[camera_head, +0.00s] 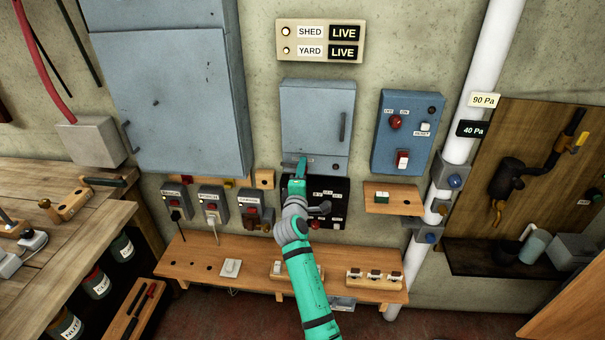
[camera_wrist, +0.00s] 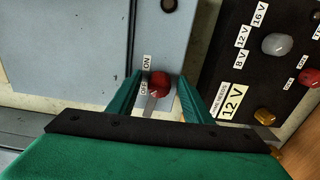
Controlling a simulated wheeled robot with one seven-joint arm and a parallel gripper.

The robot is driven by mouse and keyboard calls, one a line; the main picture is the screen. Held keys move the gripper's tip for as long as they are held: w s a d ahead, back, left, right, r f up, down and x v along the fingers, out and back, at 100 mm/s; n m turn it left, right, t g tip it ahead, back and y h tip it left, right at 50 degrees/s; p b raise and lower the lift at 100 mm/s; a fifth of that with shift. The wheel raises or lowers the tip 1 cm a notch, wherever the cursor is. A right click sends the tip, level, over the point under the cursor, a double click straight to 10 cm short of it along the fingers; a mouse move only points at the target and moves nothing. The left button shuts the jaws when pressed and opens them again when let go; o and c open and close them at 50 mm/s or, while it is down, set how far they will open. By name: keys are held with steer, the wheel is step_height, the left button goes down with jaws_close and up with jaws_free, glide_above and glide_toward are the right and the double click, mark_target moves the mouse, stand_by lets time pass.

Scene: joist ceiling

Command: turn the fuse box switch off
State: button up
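The grey-blue fuse box (camera_head: 318,115) hangs on the wall with its door closed. In the wrist view its red-knobbed switch (camera_wrist: 159,84) sits beside OFF and ON labels, with a short grey stem under the knob. My gripper (camera_head: 301,165) is at the lower left of the box and hides the switch in the head view. In the wrist view the green fingers of my gripper (camera_wrist: 158,90) are open, one on each side of the red knob. Small gaps show between fingers and knob, so I see no grip on it.
A black panel (camera_head: 328,187) with knobs is just below the box. A sign (camera_head: 320,41) above reads SHED LIVE and YARD LIVE. A blue switch box (camera_head: 406,132) is to the right, a large grey cabinet (camera_head: 175,90) to the left. A wooden shelf (camera_head: 205,262) runs below.

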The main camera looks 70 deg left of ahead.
steer(key=shift+d, duration=0.1)
steer(key=v, duration=1)
steer(key=shift+d, duration=0.35)
steer(key=shift+f, duration=0.1)
